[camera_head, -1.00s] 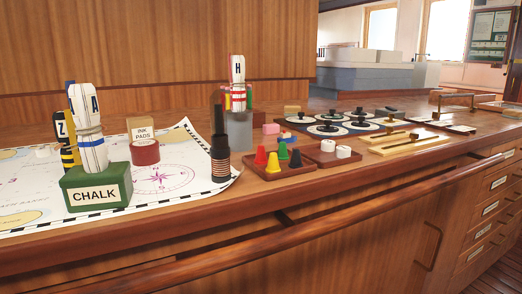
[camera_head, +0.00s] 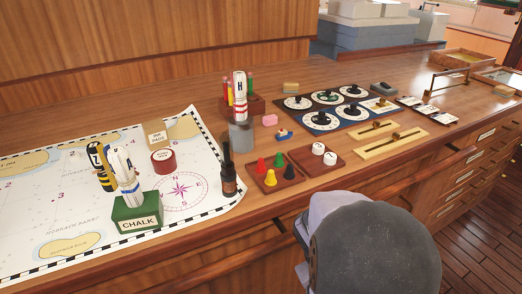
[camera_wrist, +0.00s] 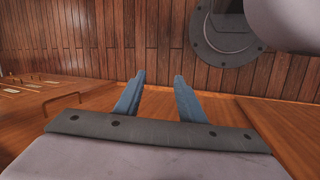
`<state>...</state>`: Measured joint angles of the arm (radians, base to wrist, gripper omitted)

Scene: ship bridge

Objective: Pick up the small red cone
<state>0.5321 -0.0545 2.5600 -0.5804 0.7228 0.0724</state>
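The small red cone (camera_head: 261,166) stands upright in a shallow wooden tray (camera_head: 283,185) on the counter in the head view. A green cone (camera_head: 279,160), a yellow cone (camera_head: 270,178) and a black cone (camera_head: 290,172) share the tray. My gripper (camera_wrist: 160,76) shows in the wrist view with its two blue fingers apart and nothing between them. It points over the wooden floor, and no cone shows in that view. In the head view a grey part of my arm is at the lower right, in front of the counter; the fingers are hidden there.
A dark bottle (camera_head: 228,172) stands close left of the tray. A second tray (camera_head: 327,165) with white discs adjoins on the right. A green chalk box (camera_head: 138,214) sits on the chart.

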